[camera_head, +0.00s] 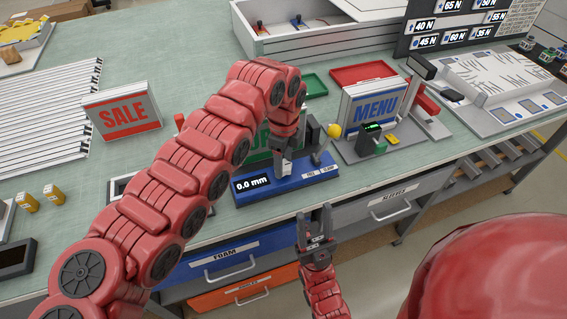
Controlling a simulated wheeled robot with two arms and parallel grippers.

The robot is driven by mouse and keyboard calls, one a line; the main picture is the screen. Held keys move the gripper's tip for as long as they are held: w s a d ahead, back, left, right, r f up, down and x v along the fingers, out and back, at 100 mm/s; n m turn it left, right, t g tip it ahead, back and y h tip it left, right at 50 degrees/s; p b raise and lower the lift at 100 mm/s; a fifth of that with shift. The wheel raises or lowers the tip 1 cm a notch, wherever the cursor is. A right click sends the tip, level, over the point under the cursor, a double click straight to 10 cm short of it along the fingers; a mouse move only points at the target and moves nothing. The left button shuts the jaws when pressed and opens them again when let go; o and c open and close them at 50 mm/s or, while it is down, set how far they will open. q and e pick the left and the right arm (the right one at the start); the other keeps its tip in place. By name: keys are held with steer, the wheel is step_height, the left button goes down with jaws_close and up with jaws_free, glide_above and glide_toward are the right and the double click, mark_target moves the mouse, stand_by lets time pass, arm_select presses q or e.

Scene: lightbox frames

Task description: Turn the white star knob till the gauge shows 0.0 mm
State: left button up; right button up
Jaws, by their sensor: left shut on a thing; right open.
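The gauge (253,184) is a small dark display reading 0.0 mm on the front left of a blue fixture base (300,178). My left gripper (284,160) points down over this base, shut on what seems to be the white star knob. The knob is almost wholly hidden by the gripper, so its shape and angle do not show. My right gripper (315,222) is open and empty in front of the bench edge, pointing up near the drawers.
A yellow ball lever (334,130) stands right of my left gripper. The MENU sign (374,108) stands on a fixture further right. The SALE sign (123,112) stands at left. Blue (224,258) and grey (385,205) drawers are under the bench edge.

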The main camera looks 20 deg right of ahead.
stand_by(0.3)
arm_select(q)
steer(key=o, duration=1.4)
steer(key=shift+c, duration=0.2)
step_height(320, 180, up, 11)
steer(key=b, duration=0.1)
step_height(320, 180, up, 6)
steer(key=p, duration=0.5)
glide_above(284, 165)
steer(key=shift+r, duration=0.2)
